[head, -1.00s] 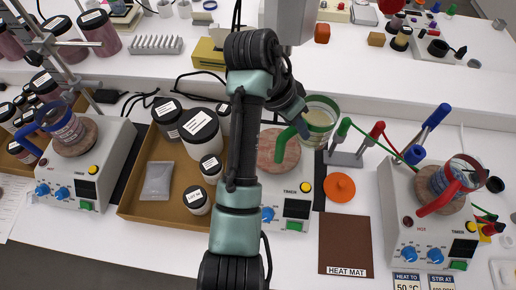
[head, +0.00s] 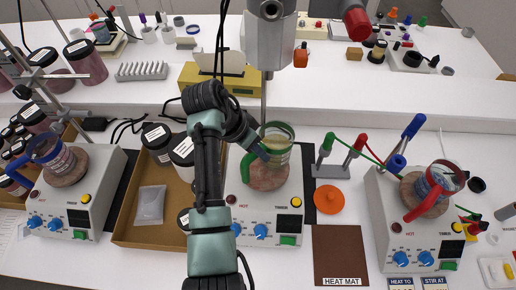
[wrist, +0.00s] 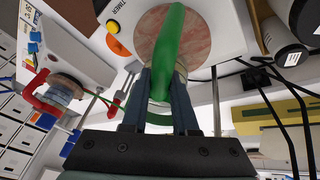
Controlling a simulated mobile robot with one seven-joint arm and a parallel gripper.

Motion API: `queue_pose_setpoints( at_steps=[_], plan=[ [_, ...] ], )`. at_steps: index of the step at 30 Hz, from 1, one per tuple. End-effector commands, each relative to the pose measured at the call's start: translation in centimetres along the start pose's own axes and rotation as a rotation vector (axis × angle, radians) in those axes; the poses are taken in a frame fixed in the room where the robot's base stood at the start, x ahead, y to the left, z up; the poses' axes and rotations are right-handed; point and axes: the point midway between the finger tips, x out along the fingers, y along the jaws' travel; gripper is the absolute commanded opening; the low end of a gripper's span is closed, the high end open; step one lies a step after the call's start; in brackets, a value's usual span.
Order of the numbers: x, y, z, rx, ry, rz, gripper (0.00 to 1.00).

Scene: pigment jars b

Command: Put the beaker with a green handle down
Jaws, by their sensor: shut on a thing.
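The beaker with a green handle (head: 278,141) is at the back part of the round plate (head: 268,178) on the middle hotplate in the head view. It looks roughly upright and holds something pale. I cannot tell whether its base touches the plate. My gripper (head: 262,153) is shut on its green handle, beside the glass. In the wrist view the green handle (wrist: 178,50) runs between the fingers of my gripper (wrist: 168,80), with the round plate (wrist: 150,40) behind it. The handle and fingers hide much of the beaker there.
A brown heat mat (head: 340,250) lies front right, bare. An orange knobbed lid (head: 329,199) and a stand with coloured clips (head: 331,169) are right of the middle hotplate. A red-handled beaker (head: 440,180) stands on the right hotplate, a blue-handled one (head: 52,155) on the left.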

Motion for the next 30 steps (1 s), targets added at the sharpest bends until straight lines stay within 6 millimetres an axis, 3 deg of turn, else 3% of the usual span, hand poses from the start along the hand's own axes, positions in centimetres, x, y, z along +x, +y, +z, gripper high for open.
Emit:
queue_pose_setpoints(
  at_steps=[13, 14, 18, 30],
  plan=[
    [0.85, -0.21, 0.29, 0.002, 0.004, -0.002, 0.00],
    [0.91, -0.17, 0.38, 0.001, 0.001, -0.001, 0.31],
    [0.86, -0.16, 0.36, 0.001, 0.001, -0.001, 0.56],
    [0.25, -0.20, 0.22, 0.001, 0.003, -0.003, 0.57]
  ],
)
